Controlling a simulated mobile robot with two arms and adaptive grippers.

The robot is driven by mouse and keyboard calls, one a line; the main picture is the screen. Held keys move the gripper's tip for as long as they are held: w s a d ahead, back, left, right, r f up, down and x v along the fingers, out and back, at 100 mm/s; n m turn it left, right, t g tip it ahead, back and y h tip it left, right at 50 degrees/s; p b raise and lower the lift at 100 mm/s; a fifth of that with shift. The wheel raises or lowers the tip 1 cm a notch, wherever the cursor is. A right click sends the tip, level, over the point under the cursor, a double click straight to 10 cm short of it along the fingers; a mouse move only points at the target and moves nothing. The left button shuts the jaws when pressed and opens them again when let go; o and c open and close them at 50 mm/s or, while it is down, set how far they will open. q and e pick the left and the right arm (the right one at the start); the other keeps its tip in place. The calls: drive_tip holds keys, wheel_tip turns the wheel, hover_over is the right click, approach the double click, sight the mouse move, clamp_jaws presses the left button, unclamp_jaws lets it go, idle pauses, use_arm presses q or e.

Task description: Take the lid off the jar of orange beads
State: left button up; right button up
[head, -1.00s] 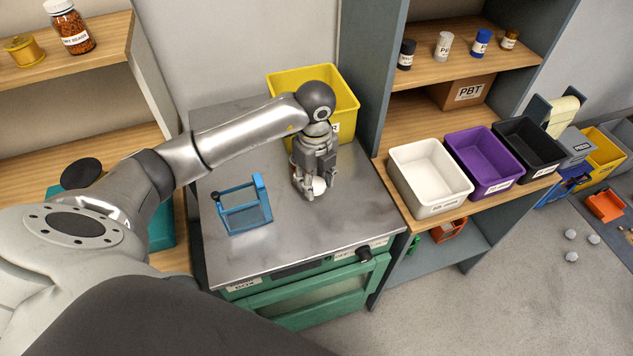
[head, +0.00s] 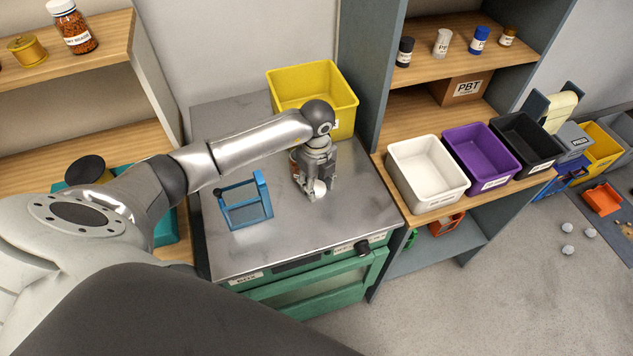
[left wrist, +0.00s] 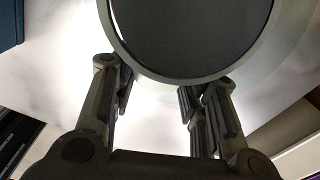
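A jar of orange-brown beads (head: 76,32) with a white lid (head: 60,6) stands upright on the upper left shelf. My left gripper (head: 317,193) points down over the metal tabletop (head: 345,215), far to the right of that jar. A small white rounded thing (head: 319,187) shows between its fingertips. A brown-orange patch shows just left of the gripper, mostly hidden, and I cannot tell what it is. In the left wrist view the fingers (left wrist: 158,105) stand apart against a bright, blurred white area. Whether they touch anything is unclear. My right gripper is not in view.
A blue frame (head: 245,212) stands left of the gripper and a yellow bin (head: 350,100) behind it. White (head: 430,205), purple (head: 483,182) and black (head: 530,150) bins line the shelf to the right. The tabletop's front part is clear.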

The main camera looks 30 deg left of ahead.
use_arm(q)
drive_tip(key=o, duration=0.4)
